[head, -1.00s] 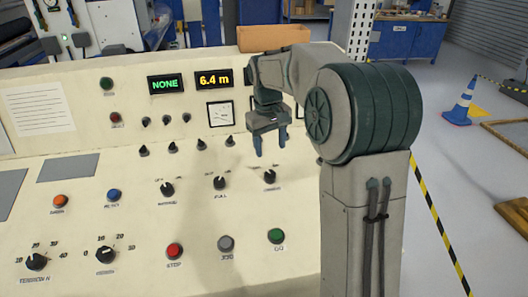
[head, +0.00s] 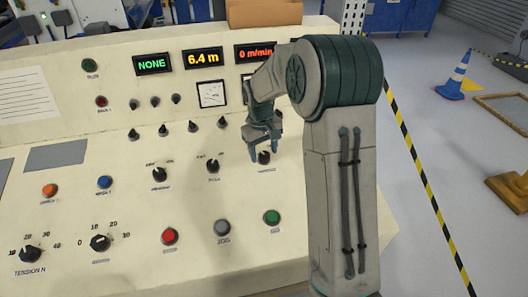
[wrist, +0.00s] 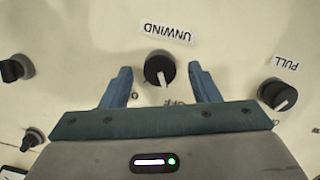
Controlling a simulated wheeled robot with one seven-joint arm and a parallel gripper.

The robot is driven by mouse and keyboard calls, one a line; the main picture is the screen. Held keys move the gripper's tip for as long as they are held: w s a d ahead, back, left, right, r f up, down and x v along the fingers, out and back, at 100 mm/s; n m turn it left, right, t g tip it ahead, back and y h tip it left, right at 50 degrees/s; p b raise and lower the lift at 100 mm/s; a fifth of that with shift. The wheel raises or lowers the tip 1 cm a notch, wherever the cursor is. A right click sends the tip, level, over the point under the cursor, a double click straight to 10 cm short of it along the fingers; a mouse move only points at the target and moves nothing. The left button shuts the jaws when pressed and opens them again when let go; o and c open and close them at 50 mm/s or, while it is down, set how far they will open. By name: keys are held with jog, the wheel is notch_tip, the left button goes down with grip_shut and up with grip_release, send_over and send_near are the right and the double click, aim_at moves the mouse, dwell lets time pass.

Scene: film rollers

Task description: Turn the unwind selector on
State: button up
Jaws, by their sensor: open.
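The unwind selector (wrist: 158,70) is a round black knob with a white pointer line, under an upside-down UNWIND label in the wrist view. Its pointer is toward the partly hidden OFF marking near my gripper body. In the head view the selector (head: 264,158) is the rightmost knob in its row, just below my fingers. My gripper (wrist: 160,74) is open, its blue fingers on either side of the knob, with gaps showing on both sides. It also shows in the head view (head: 265,147). I cannot tell how far the tips are from the panel.
The PULL selector (wrist: 277,95) sits to the right in the wrist view, another black knob (wrist: 15,69) to the left. In the head view a green button (head: 271,217), grey button (head: 222,227) and red button (head: 169,236) lie in front.

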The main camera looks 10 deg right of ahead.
jog(key=shift+f, duration=0.6)
jog(key=c, duration=1)
jog(key=shift+o, duration=0.2)
jog(key=shift+m, duration=0.3)
jog(key=m+y+b, duration=0.1)
jog(key=m, duration=0.4)
jog(key=shift+d+b, duration=0.1)
jog(key=shift+b, duration=0.2)
jog(key=m, duration=0.3)
jog(key=m+y, duration=0.1)
jog(key=m, duration=0.2)
jog(key=shift+d+t+y+b, duration=0.1)
jog(key=shift+t+y+b, duration=0.2)
jog(key=shift+b, duration=0.1)
